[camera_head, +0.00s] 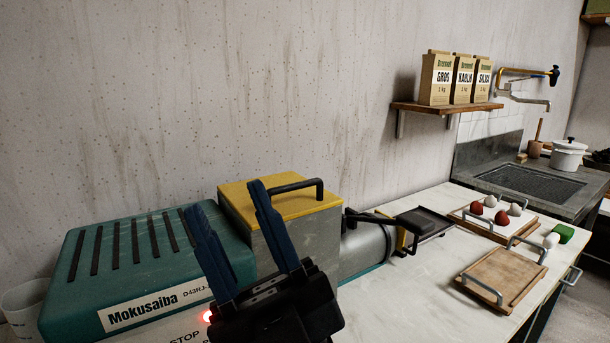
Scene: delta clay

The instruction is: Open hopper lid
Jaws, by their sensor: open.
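The hopper lid (279,198) is yellow with a black bar handle (296,184) near its right side. It lies flat and closed on top of the grey hopper box (305,237) of the green machine marked Mokusaiba (150,262). My gripper (224,197) is in front of the machine, its two blue fingers spread apart and pointing up, with nothing between them. The right finger overlaps the lid's left part in the picture, left of the handle. I cannot tell whether it touches the lid. The gripper hides part of the hopper's front.
A grey barrel (365,246) and a black tray (425,222) extend right of the hopper. A wooden board (503,277) and a tray with several clay balls (515,222) stand farther right. A wall shelf (447,107) holds three bags. White counter between is partly clear.

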